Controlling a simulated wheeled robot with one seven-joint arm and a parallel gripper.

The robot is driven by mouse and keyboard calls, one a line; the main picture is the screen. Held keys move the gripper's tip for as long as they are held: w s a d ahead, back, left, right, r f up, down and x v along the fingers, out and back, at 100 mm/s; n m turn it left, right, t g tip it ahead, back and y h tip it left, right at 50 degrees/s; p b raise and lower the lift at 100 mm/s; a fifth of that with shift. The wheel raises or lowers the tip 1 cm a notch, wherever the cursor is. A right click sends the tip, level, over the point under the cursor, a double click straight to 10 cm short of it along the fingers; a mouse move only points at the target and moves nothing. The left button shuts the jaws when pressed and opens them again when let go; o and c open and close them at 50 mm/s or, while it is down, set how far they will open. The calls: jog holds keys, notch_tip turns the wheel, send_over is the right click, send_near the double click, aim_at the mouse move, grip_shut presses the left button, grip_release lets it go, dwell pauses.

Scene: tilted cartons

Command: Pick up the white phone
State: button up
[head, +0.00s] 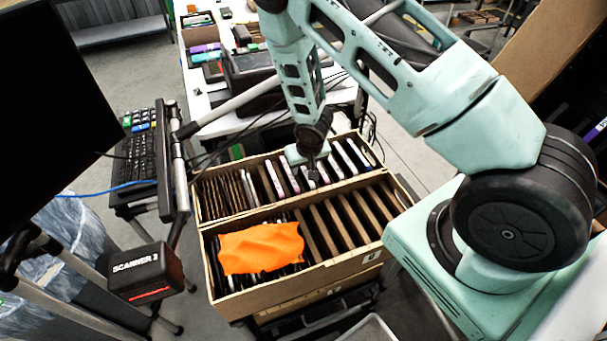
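The rear carton (204,218) has slots with a row of upright, slightly tilted phones. Several look white or pale, including one white phone (346,158) right of my gripper and others left of it; I cannot tell which one is meant. My gripper (312,174) points down over the row, with its tip among or just above the phones. The fingertips are small and dark, so I cannot tell whether they are open, shut or touching a phone. My wrist hides part of the row behind it.
The front carton (318,278) has brown dividers, dark items and an orange cloth (261,248) on top. A scanner box (145,271) and a keyboard (141,159) stand to the left. A white table (198,88) with boxes is behind. Grey floor shows right of the cartons.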

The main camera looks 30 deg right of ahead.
grip_shut()
